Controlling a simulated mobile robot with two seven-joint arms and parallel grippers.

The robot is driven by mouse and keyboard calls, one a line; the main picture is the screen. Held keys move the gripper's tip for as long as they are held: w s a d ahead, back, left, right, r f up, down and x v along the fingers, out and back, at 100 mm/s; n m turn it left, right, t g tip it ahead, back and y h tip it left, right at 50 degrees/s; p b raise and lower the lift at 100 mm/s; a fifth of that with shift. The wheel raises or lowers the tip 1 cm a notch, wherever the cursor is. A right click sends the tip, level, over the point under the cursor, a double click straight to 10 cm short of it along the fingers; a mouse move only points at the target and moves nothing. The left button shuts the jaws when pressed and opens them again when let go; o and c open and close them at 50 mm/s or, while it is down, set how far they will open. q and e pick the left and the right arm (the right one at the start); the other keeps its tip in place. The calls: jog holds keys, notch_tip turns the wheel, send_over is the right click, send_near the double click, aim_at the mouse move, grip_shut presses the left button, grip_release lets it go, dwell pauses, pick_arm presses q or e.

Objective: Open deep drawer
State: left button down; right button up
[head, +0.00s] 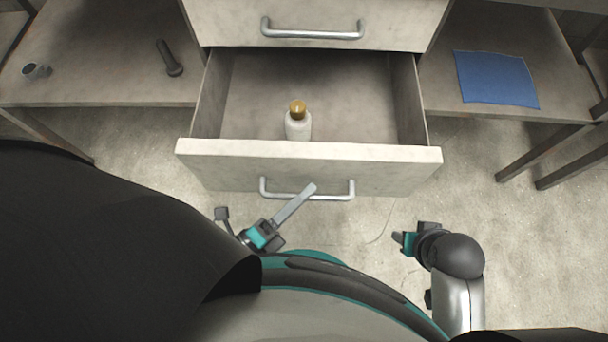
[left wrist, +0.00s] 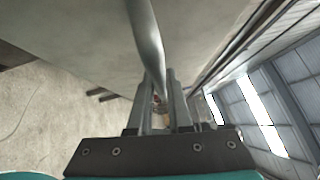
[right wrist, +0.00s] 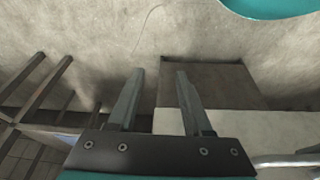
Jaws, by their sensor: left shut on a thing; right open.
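The deep drawer (head: 310,165) is pulled out below a closed upper drawer, and its inside shows in the head view. A white bottle with a gold cap (head: 298,124) stands in it near the front. The drawer's metal bar handle (head: 335,196) is on its front face. My left gripper (head: 308,192) is at the middle of this handle; in the left wrist view its fingers (left wrist: 163,95) are shut on the handle bar (left wrist: 146,40). My right gripper (head: 403,240) is open and empty, low and to the right of the drawer; its two fingers stand apart in the right wrist view (right wrist: 157,95).
The upper drawer with its handle (head: 312,31) is closed above. A dark bolt-like object (head: 169,58) and a small metal piece (head: 38,70) lie on the left surface. A blue cloth (head: 496,78) lies on the right surface. The floor (head: 385,222) around my grippers looks clear.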

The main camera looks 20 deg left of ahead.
pick_arm(q)
jog(key=shift+s, duration=0.15)
jog(key=c, duration=0.8)
grip_release()
jog(key=shift+c, duration=0.2)
jog(key=shift+s, duration=0.1)
jog(key=v, duration=1.5)
pick_arm(e)
jog(key=shift+s+f, duration=0.3)
jog(key=shift+f, duration=0.15)
